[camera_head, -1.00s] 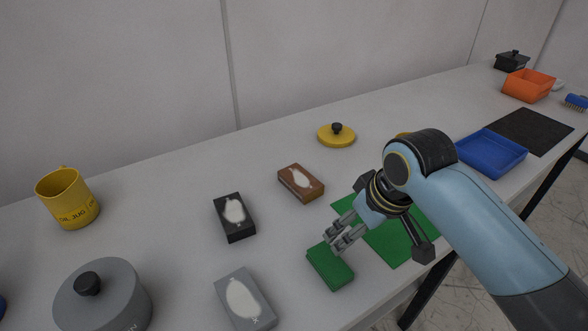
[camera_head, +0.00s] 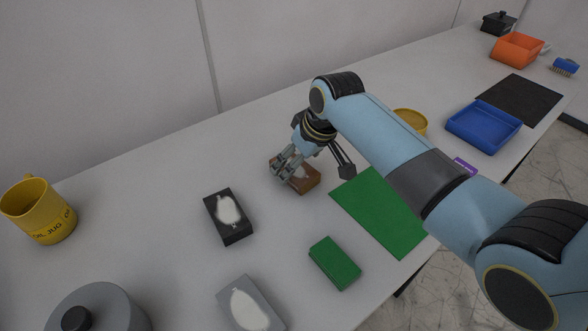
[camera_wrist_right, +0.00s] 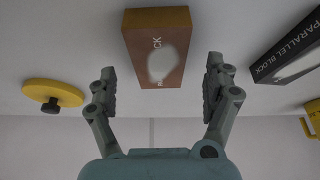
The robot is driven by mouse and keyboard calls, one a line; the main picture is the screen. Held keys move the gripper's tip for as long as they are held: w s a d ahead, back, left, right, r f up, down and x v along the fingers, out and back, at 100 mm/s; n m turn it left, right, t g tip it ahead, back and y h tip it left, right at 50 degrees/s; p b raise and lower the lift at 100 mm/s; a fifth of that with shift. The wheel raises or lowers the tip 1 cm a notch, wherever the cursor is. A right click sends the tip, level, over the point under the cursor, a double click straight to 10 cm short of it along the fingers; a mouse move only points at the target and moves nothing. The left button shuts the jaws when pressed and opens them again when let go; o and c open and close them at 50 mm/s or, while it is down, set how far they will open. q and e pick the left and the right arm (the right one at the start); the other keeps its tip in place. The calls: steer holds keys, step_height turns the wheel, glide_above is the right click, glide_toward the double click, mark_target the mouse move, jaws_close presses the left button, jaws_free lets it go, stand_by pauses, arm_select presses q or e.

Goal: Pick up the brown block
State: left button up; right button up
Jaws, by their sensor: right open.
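The brown block (camera_head: 304,181), with a pale oval patch on top, lies on the table in the head view, partly hidden by my right gripper. My right gripper (camera_head: 283,168) is over its left part in that view. In the right wrist view the brown block (camera_wrist_right: 157,50) lies ahead of the open fingers of my right gripper (camera_wrist_right: 161,85), centred between their lines. The fingers are apart and nothing is held. I cannot tell whether a fingertip touches the block. My left gripper is not in view.
A black block (camera_head: 228,217), a green block (camera_head: 334,262) and a grey block (camera_head: 250,305) lie nearby. A green mat (camera_head: 385,212) is to the right. A yellow lid (camera_wrist_right: 54,93) shows in the wrist view. A yellow jug (camera_head: 38,212) stands at the left.

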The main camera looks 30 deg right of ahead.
steer(key=shift+x, duration=1.45)
steer(key=shift+c, duration=0.6)
steer(key=c, duration=1.6)
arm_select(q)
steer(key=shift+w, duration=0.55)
arm_select(e)
steer(key=shift+w+r, duration=0.15)
steer(key=shift+w, duration=0.05)
jaws_close()
